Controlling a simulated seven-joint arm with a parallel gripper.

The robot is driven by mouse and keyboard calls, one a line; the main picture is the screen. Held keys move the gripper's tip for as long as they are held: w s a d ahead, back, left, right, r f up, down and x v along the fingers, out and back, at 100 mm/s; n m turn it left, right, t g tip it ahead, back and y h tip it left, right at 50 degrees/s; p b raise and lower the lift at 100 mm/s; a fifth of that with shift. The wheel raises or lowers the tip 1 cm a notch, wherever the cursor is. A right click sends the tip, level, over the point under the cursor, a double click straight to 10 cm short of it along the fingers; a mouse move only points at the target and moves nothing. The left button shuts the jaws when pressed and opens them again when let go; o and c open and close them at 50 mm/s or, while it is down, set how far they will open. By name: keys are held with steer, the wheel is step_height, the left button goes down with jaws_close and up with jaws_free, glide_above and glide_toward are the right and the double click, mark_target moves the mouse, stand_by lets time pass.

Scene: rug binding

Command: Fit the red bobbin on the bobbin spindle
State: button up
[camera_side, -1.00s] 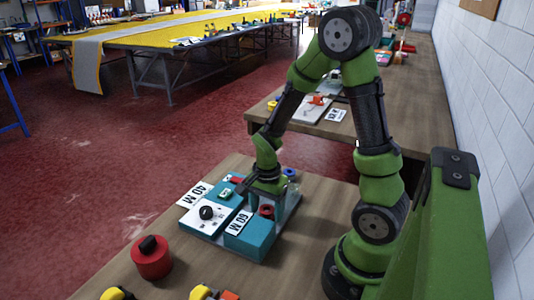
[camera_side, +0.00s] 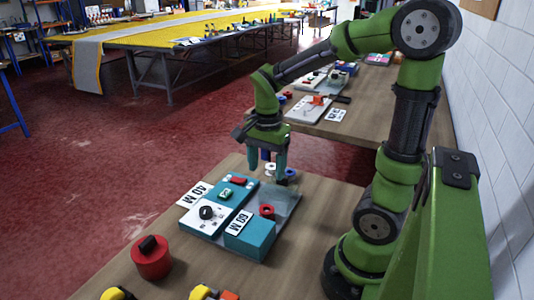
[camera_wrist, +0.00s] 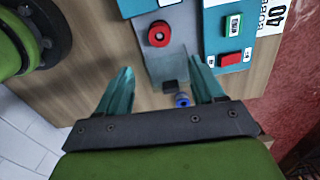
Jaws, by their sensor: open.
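The red bobbin (camera_side: 267,211) stands on the grey plate beside the teal block of the machine. My gripper (camera_side: 267,170) is open above the far part of the machine, apart from the red bobbin. In the wrist view its two teal fingers (camera_wrist: 162,70) are spread with no red bobbin between them.
A blue ring (camera_wrist: 183,100) and a small black block (camera_wrist: 175,87) lie near the plate's far end. A pale ring (camera_side: 270,168) shows under the gripper. The teal block (camera_side: 250,237) and white dial panel (camera_side: 207,214) stand nearby. A red cylinder (camera_side: 151,260) stands at the front left.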

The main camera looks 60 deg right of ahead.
steer(key=shift+r, duration=1.55)
steer(key=s+a+r+n+t+y, duration=0.1)
steer(key=a+r+n+t, duration=0.1)
steer(key=a+n, duration=0.3)
steer(key=s+a+r+n+t+y, duration=0.1)
steer(key=s+a+r+n+t, duration=0.1)
steer(key=a+n+t, duration=0.3)
steer(key=a+r+n, duration=0.1)
steer(key=n, duration=0.3)
steer(key=shift+s+a+r+n, duration=0.2)
steer(key=shift+n, duration=0.1)
